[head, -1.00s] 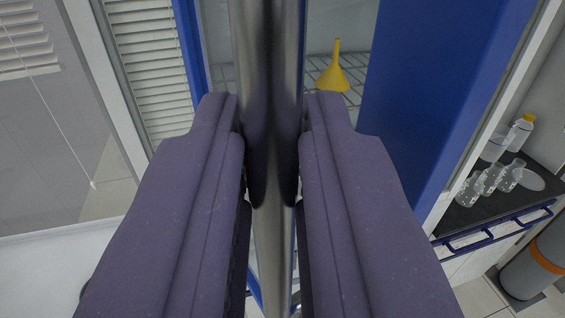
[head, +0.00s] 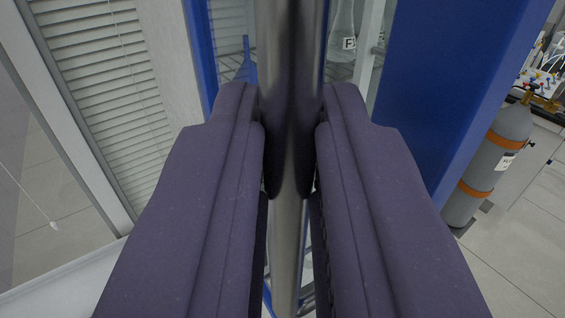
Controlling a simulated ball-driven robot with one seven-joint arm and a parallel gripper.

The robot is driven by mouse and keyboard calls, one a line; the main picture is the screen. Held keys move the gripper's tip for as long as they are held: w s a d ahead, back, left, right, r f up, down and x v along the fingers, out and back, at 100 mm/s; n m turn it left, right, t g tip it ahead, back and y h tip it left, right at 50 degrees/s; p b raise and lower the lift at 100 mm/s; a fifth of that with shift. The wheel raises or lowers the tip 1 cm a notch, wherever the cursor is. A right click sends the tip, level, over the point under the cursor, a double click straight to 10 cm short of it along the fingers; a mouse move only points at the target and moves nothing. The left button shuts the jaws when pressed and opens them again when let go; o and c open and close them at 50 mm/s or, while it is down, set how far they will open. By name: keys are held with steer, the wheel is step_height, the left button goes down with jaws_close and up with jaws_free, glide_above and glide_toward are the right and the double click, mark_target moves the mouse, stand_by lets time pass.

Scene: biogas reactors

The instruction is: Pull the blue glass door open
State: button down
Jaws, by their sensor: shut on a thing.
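My gripper (head: 290,135) fills the lower middle of the head view, its two dark purple fingers on either side of a metal bar. It is shut on this upright, shiny door handle (head: 290,60). The blue glass door shows around the handle, with a thin blue frame edge (head: 202,60) on the left and a broad blue panel (head: 430,70) on the right. Glassware with a letter label shows through the glass behind the handle. The lower part of the door is mostly hidden by my fingers.
A grey gas cylinder (head: 490,165) with orange bands stands on the tiled floor (head: 510,255) at the right. A bench with small coloured items (head: 545,82) is behind it. White louvred blinds (head: 95,75) and a pale frame are at the left.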

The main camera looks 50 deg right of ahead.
steer(key=shift+w+d+r, duration=0.15)
steer(key=shift+d+r, duration=0.05)
steer(key=shift+r, duration=0.1)
steer(key=c, duration=1.2)
jaws_free()
steer(key=shift+w+d, duration=0.1)
steer(key=shift+w+d+f, duration=0.2)
steer(key=shift+w+d, duration=0.05)
steer(key=shift+v, duration=0.8)
steer(key=b+v, duration=0.1)
steer(key=v, duration=0.6)
steer(key=shift+w, duration=0.1)
